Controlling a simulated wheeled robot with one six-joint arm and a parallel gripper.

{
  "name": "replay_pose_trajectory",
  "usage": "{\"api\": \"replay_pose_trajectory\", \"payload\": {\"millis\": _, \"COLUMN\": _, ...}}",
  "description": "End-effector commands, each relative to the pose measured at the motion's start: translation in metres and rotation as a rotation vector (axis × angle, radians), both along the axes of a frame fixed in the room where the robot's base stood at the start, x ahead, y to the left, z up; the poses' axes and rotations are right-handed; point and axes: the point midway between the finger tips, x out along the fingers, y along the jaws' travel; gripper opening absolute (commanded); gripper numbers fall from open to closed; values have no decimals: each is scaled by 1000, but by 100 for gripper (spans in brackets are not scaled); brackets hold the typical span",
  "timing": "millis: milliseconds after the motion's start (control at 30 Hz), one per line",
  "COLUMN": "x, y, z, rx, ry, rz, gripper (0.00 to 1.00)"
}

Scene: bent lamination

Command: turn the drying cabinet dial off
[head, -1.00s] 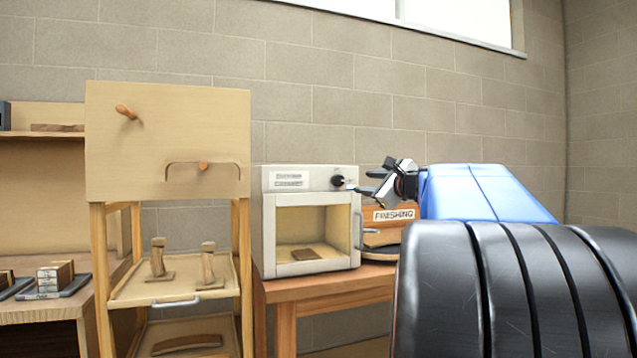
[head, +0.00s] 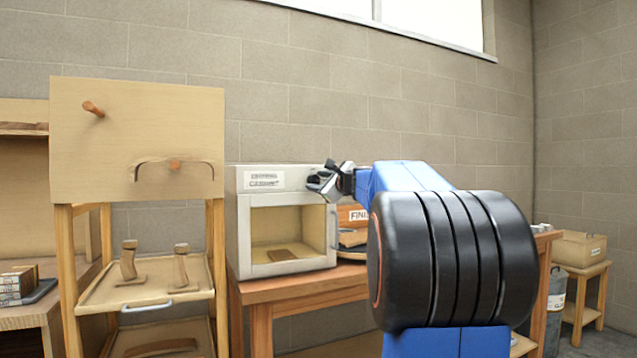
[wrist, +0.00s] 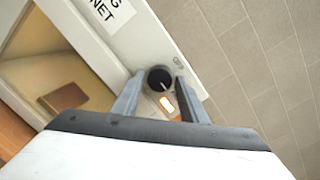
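The drying cabinet (head: 288,180) is a white box with a window front, standing on a wooden table. In the wrist view its panel (wrist: 125,45) carries a round black dial (wrist: 160,77) with a pale pointer line. My gripper (head: 318,182) is at the cabinet's upper right front and hides the dial in the head view. In the wrist view, my gripper's two fingers (wrist: 159,84) are apart, one on each side of the dial. I cannot tell whether they touch it.
The cabinet door handle (head: 334,228) sticks out below my gripper. A "FINISHING" box (head: 352,214) stands right of the cabinet, partly behind my arm. A wooden rack (head: 137,140) with shelves stands close on the left. A brown block (head: 283,255) lies inside the cabinet.

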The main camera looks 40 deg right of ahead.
Motion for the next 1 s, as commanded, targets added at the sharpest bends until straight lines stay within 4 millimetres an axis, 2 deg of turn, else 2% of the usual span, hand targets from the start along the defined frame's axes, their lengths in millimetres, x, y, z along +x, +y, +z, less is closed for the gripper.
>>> {"api": "replay_pose_trajectory", "payload": {"millis": 233, "x": 0, "y": 0, "z": 0, "rx": 0, "ry": 0, "rz": 0, "gripper": 39}}
{"api": "replay_pose_trajectory", "payload": {"millis": 367, "x": 0, "y": 0, "z": 0, "rx": 0, "ry": 0, "rz": 0, "gripper": 9}}
{"api": "replay_pose_trajectory", "payload": {"millis": 667, "x": 0, "y": 0, "z": 0, "rx": -20, "ry": 6, "rz": 0, "gripper": 9}}
{"api": "replay_pose_trajectory", "payload": {"millis": 1000, "x": 0, "y": 0, "z": 0, "rx": -201, "ry": 54, "rz": 1, "gripper": 9}}
